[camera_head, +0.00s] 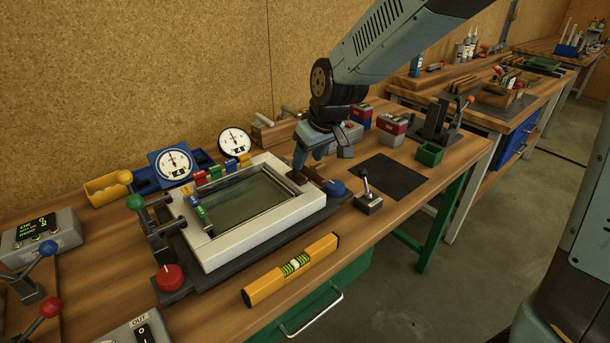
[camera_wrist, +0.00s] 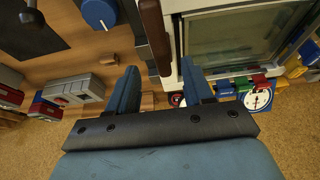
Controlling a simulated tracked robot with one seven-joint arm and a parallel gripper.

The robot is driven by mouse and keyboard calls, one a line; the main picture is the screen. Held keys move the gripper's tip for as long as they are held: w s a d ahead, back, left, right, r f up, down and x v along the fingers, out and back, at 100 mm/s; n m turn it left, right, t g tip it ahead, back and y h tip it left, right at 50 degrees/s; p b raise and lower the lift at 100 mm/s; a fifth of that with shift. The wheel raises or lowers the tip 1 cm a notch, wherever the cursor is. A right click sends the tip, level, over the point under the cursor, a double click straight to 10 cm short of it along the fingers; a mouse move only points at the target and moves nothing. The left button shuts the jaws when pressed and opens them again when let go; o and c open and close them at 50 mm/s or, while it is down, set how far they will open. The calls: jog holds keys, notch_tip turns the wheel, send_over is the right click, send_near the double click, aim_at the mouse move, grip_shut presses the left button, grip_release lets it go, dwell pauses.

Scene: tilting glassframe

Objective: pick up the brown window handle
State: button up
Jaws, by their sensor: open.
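The brown window handle (camera_wrist: 153,32) runs lengthwise beside the white window frame (camera_wrist: 178,6) in the wrist view. Its lower end reaches between my two blue fingertips. In the head view the handle (camera_head: 313,173) shows as a dark brown piece at the right end of the white frame (camera_head: 285,215), partly hidden by my gripper. My gripper (camera_head: 322,158) is open and points down above the handle. The jaws (camera_wrist: 158,74) look empty, with one finger on each side of the handle's end. I cannot tell whether either finger touches it.
A blue knob (camera_head: 335,188) and a black-based lever (camera_head: 368,203) stand just right of the frame. A yellow spirit level (camera_head: 290,270) lies in front. Dial gauges (camera_head: 172,163) and colored clamps stand behind. A green box (camera_head: 429,153) and a dark mat (camera_head: 388,178) lie further right.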

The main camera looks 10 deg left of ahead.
aim_at(305, 182)
jog(key=shift+x, duration=2.6)
jog(key=shift+a, duration=0.1)
grip_shut()
